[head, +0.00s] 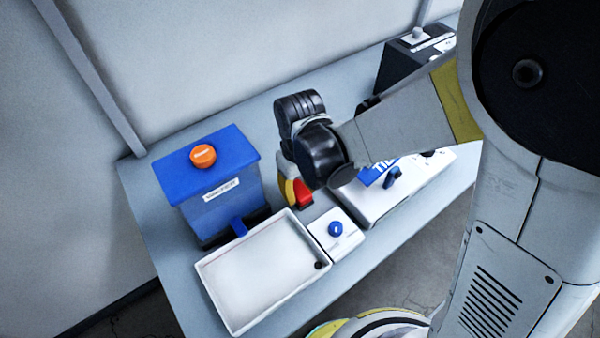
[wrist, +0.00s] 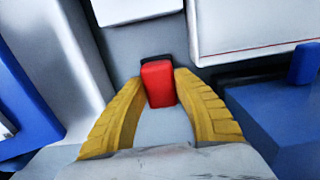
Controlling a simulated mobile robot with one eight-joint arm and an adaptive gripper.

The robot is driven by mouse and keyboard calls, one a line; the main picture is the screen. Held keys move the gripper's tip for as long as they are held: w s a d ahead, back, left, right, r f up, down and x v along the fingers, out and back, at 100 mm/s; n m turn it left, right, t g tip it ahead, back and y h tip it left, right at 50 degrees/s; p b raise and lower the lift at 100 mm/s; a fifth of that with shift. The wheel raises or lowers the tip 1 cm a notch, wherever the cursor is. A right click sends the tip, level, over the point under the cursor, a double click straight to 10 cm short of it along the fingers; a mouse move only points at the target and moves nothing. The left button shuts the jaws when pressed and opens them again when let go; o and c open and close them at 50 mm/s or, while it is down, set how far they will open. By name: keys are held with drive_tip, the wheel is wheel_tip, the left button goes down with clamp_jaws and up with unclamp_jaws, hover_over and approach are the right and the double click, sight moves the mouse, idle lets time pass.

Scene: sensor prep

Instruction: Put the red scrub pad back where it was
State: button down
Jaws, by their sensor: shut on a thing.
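The red scrub pad (wrist: 158,84) is a small red block between the two yellow fingers of my gripper (wrist: 161,78) in the wrist view. The gripper is shut on it. A dark strip shows at the pad's far edge; I cannot tell if it is a part, a holder or a shadow. In the head view the pad (head: 304,193) shows beside a yellow finger of my gripper (head: 296,191), low over the table between the blue dispenser and the white case. Whether the pad touches the table is hidden.
The blue dispenser (head: 222,207) with an orange knob stands left. The white tray (head: 213,292) lies in front of it. A small white box (head: 322,246) with a blue knob sits beside the tray. A white case (head: 365,208) stands right, and a black box (head: 395,68) at the back.

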sight(300, 189)
drive_tip(key=shift+f, duration=0.15)
drive_tip(key=c, duration=1.1)
unclamp_jaws()
drive_tip(key=shift+o, duration=0.2)
wheel_tip(300, 189, up, 12)
drive_tip(key=p, duration=0.5)
drive_tip(key=s+d+r+m+t, duration=0.2)
drive_tip(key=d+r, duration=0.3)
drive_tip(key=d, duration=0.5)
drive_tip(key=s+d+r+m+t, duration=0.3)
drive_tip(key=d+r+m+t, duration=0.2)
drive_tip(key=d, duration=0.5)
drive_tip(key=shift+s+r, duration=0.15)
